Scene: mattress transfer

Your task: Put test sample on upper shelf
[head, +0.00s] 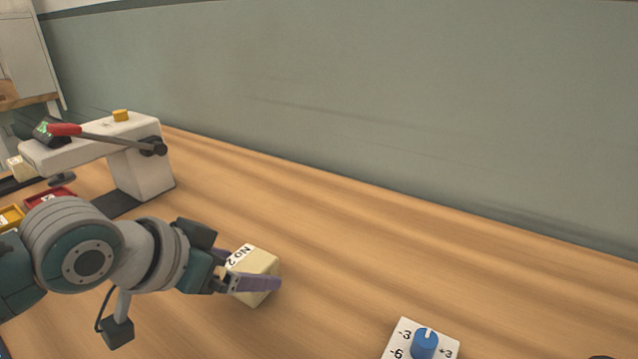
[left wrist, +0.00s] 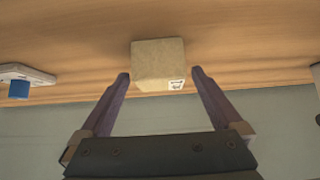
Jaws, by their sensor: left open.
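The test sample looks to be the pale beige block (head: 257,265) labelled "No 2", which rests on the wooden table in the head view. My left gripper (head: 262,271) is at the block, with a purple finger across its near side. In the left wrist view the block (left wrist: 158,63) sits just beyond the tips of the two open fingers (left wrist: 160,76), roughly centred between them. I cannot tell whether a finger touches it. My right gripper is not in view. No upper shelf can be made out for certain.
A white press-like device (head: 143,165) with a red-handled lever (head: 65,130) stands at the left. Red (head: 50,197) and yellow (head: 10,218) trays lie before it. A blue dial (head: 424,343) is at the bottom right. A wall closes the back. The table's middle is clear.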

